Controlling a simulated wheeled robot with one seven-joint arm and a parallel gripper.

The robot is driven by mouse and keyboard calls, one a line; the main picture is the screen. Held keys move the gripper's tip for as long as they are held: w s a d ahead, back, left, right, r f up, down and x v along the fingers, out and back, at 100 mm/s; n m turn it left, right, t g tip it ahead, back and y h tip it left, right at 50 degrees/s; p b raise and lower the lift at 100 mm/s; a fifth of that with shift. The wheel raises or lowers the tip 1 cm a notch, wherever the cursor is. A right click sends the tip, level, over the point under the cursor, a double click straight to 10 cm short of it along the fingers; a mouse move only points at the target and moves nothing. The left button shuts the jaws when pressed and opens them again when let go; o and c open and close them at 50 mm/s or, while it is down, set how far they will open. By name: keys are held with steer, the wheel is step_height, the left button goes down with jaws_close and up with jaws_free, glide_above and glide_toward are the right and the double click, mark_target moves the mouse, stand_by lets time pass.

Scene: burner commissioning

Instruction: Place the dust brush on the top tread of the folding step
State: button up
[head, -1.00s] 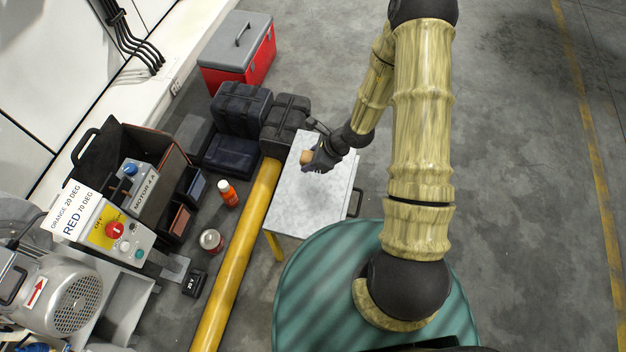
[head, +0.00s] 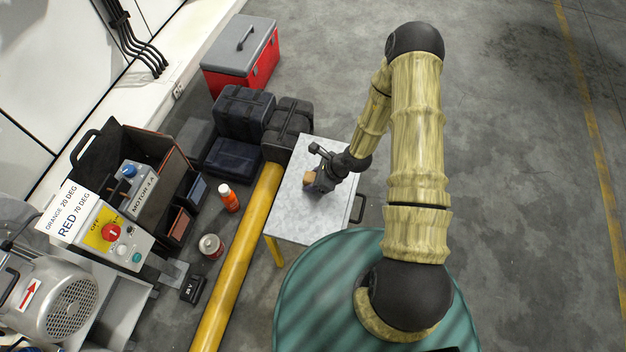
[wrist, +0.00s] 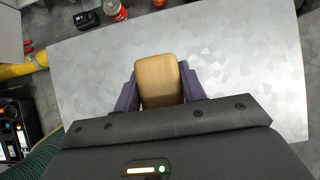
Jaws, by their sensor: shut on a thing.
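My gripper (head: 321,183) is over the grey metal-topped stand (head: 290,218), near its middle. It is shut on a light wooden block, which I take to be the dust brush (head: 309,178). In the wrist view the brush (wrist: 158,76) sits between the two purple fingers, its wooden top facing the camera. Any bristles are hidden. I cannot tell whether the brush touches the surface or hangs just above it. The stand has a yellow leg and a dark side handle; it seems to be the folding step, its flat top the tread.
A yellow pipe (head: 238,262) runs along the stand's left side. Dark cases (head: 243,110) and a red toolbox (head: 240,52) stand behind. An orange bottle (head: 229,198) and a can (head: 211,246) are left of the pipe. The floor at right is clear.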

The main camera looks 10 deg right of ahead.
steer(key=shift+f, duration=0.2)
steer(key=o, duration=1.1)
steer(key=shift+r, duration=0.1)
steer(key=p+v, duration=0.2)
steer(key=v, duration=1)
steer(key=shift+p, duration=0.35)
